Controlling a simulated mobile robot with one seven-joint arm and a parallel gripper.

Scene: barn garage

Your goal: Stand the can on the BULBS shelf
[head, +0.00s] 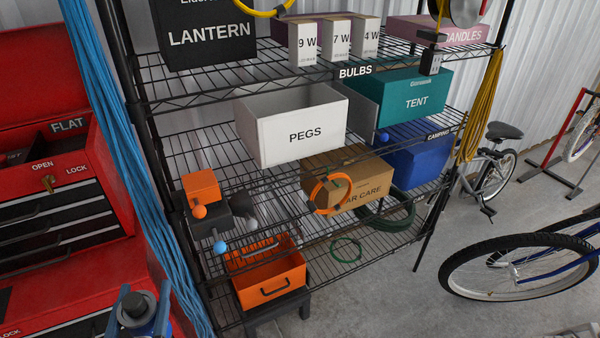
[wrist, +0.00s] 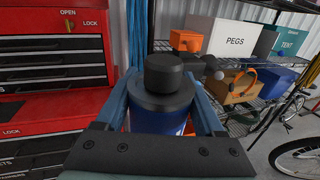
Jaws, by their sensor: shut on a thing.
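My gripper (wrist: 165,108) is shut on the can (wrist: 162,118), which has a blue body and a dark grey top with a black cap. The blue fingers sit on both sides of it. In the head view the can (head: 134,304) shows only its top at the lower left, in front of the red tool chest. The BULBS shelf (head: 272,54) is the uppermost wire shelf in the head view, with its label (head: 356,72) on the front edge. The can is apart from the shelf, below and left of it.
On the BULBS shelf stand a black LANTERN box (head: 207,35), three white bulb boxes (head: 335,40) and a pink CANDLES box (head: 460,30). Bare wire shows between the LANTERN and 9 W boxes. A white PEGS bin (head: 305,150) juts out below. Blue cords (head: 100,130) hang at the left post.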

